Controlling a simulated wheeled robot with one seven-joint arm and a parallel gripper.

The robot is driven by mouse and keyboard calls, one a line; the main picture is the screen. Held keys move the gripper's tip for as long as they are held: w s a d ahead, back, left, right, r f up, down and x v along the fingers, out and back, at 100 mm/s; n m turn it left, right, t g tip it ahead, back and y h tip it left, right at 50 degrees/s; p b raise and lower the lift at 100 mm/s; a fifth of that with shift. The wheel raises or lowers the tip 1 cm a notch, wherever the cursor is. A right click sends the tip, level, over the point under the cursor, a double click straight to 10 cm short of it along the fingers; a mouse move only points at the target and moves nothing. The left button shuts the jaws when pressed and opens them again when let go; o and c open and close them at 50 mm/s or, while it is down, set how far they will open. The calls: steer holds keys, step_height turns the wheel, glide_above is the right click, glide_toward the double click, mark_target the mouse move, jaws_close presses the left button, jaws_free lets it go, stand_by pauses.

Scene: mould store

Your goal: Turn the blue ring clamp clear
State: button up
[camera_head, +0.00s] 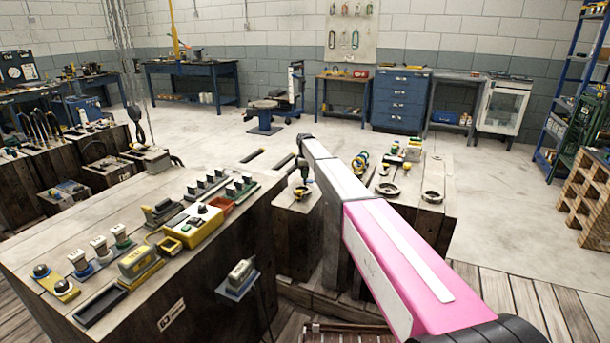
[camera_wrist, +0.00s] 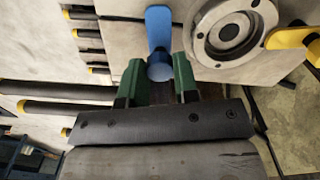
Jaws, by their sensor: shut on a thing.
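The blue ring clamp (camera_wrist: 158,24) shows in the wrist view as a flat blue bar with a rounded blue end. It lies beside a round metal ring fitting (camera_wrist: 212,52) with a dark centre. My gripper (camera_wrist: 159,68) has its two green fingers either side of the rounded blue end and is shut on it. The clamp's far end runs up to the top of the view. In the head view my arm reaches over the far blocks, and I cannot make out the blue clamp there.
Dark rods with yellow ends (camera_wrist: 85,33) lie at left. In the head view, a wooden block (camera_head: 130,225) carrying several fixtures stands at left, and ring fittings (camera_head: 388,189) stand right of my arm. Open floor lies behind.

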steer(key=o, duration=0.9)
steer(key=shift+o, duration=0.2)
step_height(320, 180, up, 11)
steer(key=shift+f, duration=0.1)
